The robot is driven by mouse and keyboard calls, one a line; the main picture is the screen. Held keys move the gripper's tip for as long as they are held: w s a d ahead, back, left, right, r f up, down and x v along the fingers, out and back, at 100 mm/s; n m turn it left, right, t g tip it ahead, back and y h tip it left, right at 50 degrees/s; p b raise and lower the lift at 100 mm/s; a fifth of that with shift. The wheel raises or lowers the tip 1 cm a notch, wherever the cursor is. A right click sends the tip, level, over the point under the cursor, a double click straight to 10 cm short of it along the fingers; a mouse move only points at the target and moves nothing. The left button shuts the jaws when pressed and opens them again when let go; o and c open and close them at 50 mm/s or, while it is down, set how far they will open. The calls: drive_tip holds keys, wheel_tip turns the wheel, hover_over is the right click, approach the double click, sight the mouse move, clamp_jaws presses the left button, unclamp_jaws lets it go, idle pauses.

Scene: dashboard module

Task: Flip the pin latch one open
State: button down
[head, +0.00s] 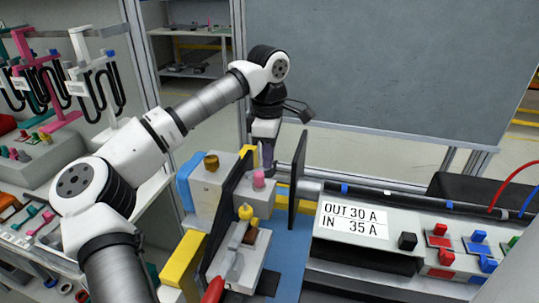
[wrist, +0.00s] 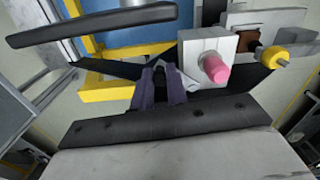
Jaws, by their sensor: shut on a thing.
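My gripper (head: 267,158) reaches down from the arm, just behind a grey block with a pink knob (head: 258,178). In the wrist view its purple fingers (wrist: 161,82) are close together beside the same grey block (wrist: 203,58) and pink knob (wrist: 213,67). They are shut on a small grey part at the block's side, which looks like the latch piece. The fingers hide most of this part, so its angle cannot be told. No label marks which latch is number one.
Upright black plates (head: 299,185) stand close on both sides of my gripper. A yellow knob (head: 245,212) and a yellow bracket (wrist: 105,90) are near. A control panel with an OUT/IN sign (head: 352,219) lies right; racks with hanging cables (head: 97,85) stand left.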

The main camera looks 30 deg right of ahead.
drive_tip(key=c, duration=1.4)
unclamp_jaws()
wheel_tip(320, 180, up, 14)
drive_tip(key=shift+f+b, duration=0.1)
drive_tip(key=shift+b, duration=0.5)
